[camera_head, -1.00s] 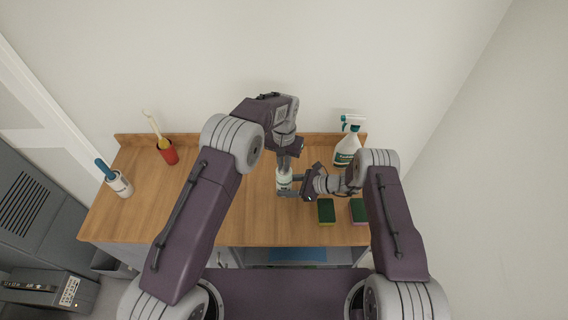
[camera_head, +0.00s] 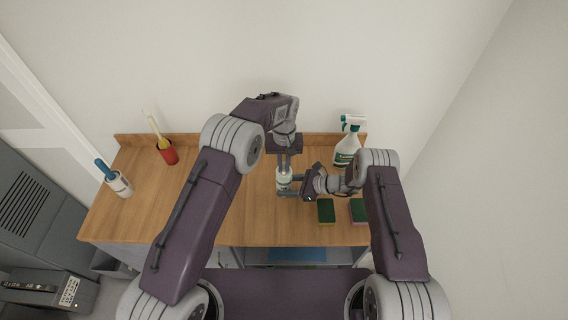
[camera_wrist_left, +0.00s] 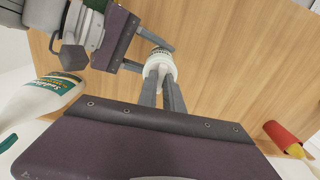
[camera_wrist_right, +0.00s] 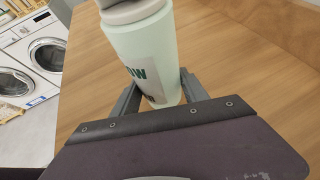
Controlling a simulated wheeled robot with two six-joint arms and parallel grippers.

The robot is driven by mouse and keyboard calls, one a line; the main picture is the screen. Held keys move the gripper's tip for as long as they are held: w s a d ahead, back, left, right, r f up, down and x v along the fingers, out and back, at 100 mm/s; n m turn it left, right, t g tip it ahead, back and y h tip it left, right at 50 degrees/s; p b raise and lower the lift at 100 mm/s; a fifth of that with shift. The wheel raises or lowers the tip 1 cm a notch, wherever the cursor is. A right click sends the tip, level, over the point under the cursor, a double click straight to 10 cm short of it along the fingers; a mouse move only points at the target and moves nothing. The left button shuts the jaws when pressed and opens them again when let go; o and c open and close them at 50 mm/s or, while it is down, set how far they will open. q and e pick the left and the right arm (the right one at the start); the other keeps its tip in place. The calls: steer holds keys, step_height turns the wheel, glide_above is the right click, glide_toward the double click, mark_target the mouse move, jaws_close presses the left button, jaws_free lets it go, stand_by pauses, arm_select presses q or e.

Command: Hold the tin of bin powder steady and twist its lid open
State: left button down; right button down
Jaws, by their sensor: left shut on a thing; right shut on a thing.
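The tin of bin powder (camera_head: 283,184) stands upright on the wooden counter, pale green-white with a dark green label in the right wrist view (camera_wrist_right: 148,62). Its grey lid (camera_wrist_right: 132,11) is at the top edge there. My right gripper (camera_head: 285,186) is shut on the tin's body from the right, one finger on each side. My left gripper (camera_head: 284,166) comes down from above and is shut on the lid; its two fingers meet the tin's top in the left wrist view (camera_wrist_left: 162,75). The fingers partly hide the lid, and I cannot tell how far it is turned.
A spray bottle (camera_head: 346,152) stands behind my right arm. Two green sponges (camera_head: 326,211) (camera_head: 358,210) lie at the right front. A red cup with a brush (camera_head: 167,153) and a white holder with a blue handle (camera_head: 119,184) stand left. The counter's left middle is clear.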

mark_target(284, 166)
steer(key=shift+s, duration=0.1)
arm_select(q)
steer(key=c, duration=1.5)
jaws_free()
steer(key=shift+r, duration=0.1)
step_height(284, 166, up, 12)
steer(key=shift+f, duration=0.1)
arm_select(e)
steer(key=c, duration=0.5)
jaws_free()
